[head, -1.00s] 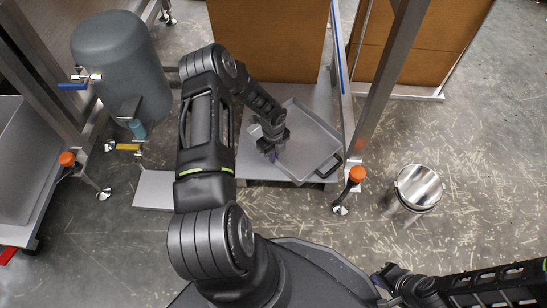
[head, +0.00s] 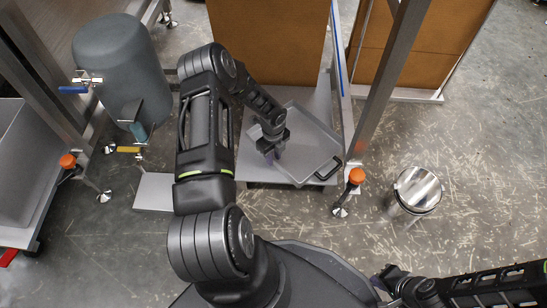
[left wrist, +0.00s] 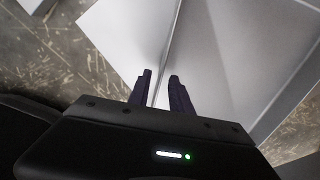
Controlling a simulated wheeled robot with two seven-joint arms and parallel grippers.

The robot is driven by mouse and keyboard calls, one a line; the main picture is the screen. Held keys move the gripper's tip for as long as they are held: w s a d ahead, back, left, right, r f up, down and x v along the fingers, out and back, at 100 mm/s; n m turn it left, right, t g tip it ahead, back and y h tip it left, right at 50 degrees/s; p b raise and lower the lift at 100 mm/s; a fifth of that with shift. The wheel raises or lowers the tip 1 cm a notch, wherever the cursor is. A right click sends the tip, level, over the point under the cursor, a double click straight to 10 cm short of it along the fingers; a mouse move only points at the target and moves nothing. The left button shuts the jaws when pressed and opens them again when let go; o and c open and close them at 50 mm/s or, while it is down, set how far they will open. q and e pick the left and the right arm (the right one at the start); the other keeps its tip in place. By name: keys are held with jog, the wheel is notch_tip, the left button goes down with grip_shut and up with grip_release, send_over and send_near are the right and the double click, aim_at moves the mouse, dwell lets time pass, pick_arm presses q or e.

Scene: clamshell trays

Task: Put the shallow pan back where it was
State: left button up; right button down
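The shallow pan (head: 310,132) is a grey tray with low walls and a black handle at its near right corner. It lies at an angle on a grey platform (head: 243,174) in the head view. My left gripper (head: 268,154) is at the pan's left side, pointing down. In the left wrist view its two dark fingers (left wrist: 161,80) stand apart, one on each side of the pan's thin wall, with a gap showing. The pan's floor (left wrist: 225,60) fills the right of that view. My right gripper (head: 379,281) is at the bottom, far from the pan; its fingers are unclear.
A metal frame post (head: 380,90) with an orange-collared foot stands just right of the pan. Brown panels (head: 268,40) rise behind it. A grey tank (head: 120,65) stands at left, a shiny metal bin (head: 417,190) at right. Open floor lies around the bin.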

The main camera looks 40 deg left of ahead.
pick_arm(q)
notch_tip(320, 180, up, 11)
jog(key=p, duration=0.3)
jog(key=shift+f, duration=0.2)
dwell(0.4)
jog(key=s+d+f+n+h, duration=0.15)
jog(key=d+n, duration=0.35)
jog(key=d, duration=0.7)
jog(key=s+d+n+h, duration=0.2)
jog(key=s+d+n, duration=0.15)
jog(key=d, duration=0.85)
jog(key=s+d+r+n+t, duration=0.1)
jog(key=s+d+n, duration=0.7)
jog(key=n, duration=0.5)
jog(key=s, duration=0.2)
jog(key=shift+s, duration=0.35)
jog(key=shift+r+n, duration=0.1)
jog(key=shift+n, duration=0.15)
